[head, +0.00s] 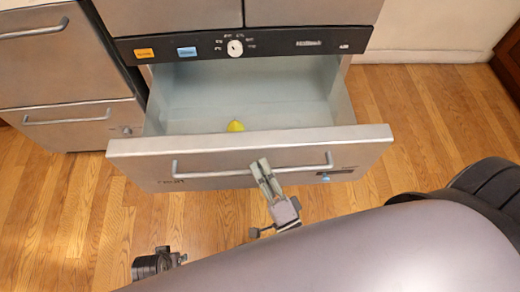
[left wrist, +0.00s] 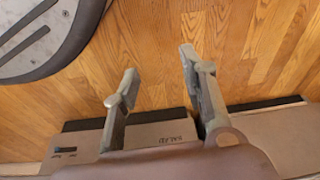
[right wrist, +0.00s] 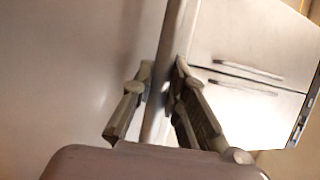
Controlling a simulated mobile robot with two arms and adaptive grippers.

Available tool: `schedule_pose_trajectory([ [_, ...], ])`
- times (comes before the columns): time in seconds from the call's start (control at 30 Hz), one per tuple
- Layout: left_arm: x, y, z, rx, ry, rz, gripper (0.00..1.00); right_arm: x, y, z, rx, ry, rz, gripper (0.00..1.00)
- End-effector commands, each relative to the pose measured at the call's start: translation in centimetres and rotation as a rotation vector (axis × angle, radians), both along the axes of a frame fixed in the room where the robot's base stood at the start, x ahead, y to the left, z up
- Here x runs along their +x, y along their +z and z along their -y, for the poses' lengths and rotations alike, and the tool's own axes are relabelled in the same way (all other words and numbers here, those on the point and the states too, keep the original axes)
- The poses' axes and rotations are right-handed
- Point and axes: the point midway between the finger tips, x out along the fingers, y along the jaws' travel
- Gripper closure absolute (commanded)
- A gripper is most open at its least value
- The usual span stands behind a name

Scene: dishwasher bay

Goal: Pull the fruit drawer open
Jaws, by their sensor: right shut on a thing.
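The fruit drawer (head: 230,153) is pulled well out of its cabinet in the head view, and its pale inside shows. A yellow fruit (head: 235,126) lies in it near the front wall. A long bar handle (head: 215,173) runs across the drawer front. My right gripper (head: 263,170) is shut on the handle, a little right of its middle. In the right wrist view its fingers (right wrist: 158,85) close around the handle bar (right wrist: 168,60). My left gripper (left wrist: 160,70) is open and empty over the wooden floor in the left wrist view.
A control panel with a round dial (head: 235,48) sits above the drawer. Other closed drawers with bar handles (head: 68,118) stand at the left. The wooden floor (head: 440,120) is clear right of the drawer.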

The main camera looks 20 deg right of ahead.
Motion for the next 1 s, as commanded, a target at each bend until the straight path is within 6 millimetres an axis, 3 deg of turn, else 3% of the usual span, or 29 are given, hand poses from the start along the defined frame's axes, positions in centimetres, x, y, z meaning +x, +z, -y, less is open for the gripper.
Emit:
schedule_pose_trajectory([
  [0.23,-0.5,-1.0,0.0,0.000,-0.001,-0.006,0.61,-1.9,-0.1,-0.5,-0.002,0.000,-0.003,1.00],
  [0.67,-0.5,-1.1,-0.1,0.000,-0.001,-0.005,0.61,-2.1,-0.2,-0.6,-0.002,0.000,-0.003,1.00],
  [0.7,-0.5,-1.1,-0.1,0.001,-0.001,-0.005,0.61,-2.1,-0.2,-0.6,-0.002,0.000,-0.003,0.84],
  [1.0,-0.5,-1.1,-0.1,0.001,-0.001,-0.006,0.61,-2.1,-0.1,-0.6,-0.001,0.000,-0.001,0.65],
])
